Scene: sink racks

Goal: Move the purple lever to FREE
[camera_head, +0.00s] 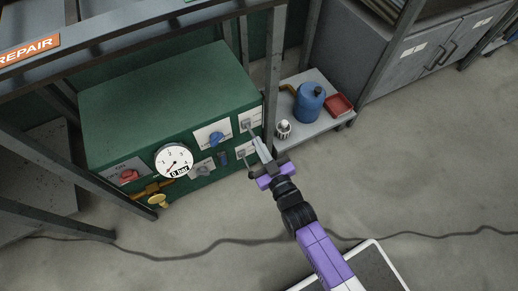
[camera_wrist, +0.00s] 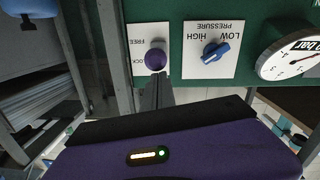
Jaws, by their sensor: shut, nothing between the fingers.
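The purple lever (camera_wrist: 155,58) is a rounded knob on a white plate (camera_wrist: 137,30) marked FREE and LOCK, which shows upside down in the wrist view. In the head view the plate (camera_head: 250,117) is at the upper right of the green box's front, and the lever there is small and dark. My gripper (camera_head: 254,141) is shut and empty, its fingertips close to the plate. In the wrist view the fingertips (camera_wrist: 156,78) are right beside the lever, on the side towards my gripper body. I cannot tell whether they touch it, nor exactly which way the lever points.
The green box (camera_head: 150,100) also carries a blue pressure knob (camera_wrist: 215,52), a round gauge (camera_head: 174,160), a red knob (camera_head: 129,175) and a yellow valve (camera_head: 157,200). A rack post (camera_head: 273,75) stands close right of the plate. A low shelf (camera_head: 310,122) holds a blue canister (camera_head: 309,100).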

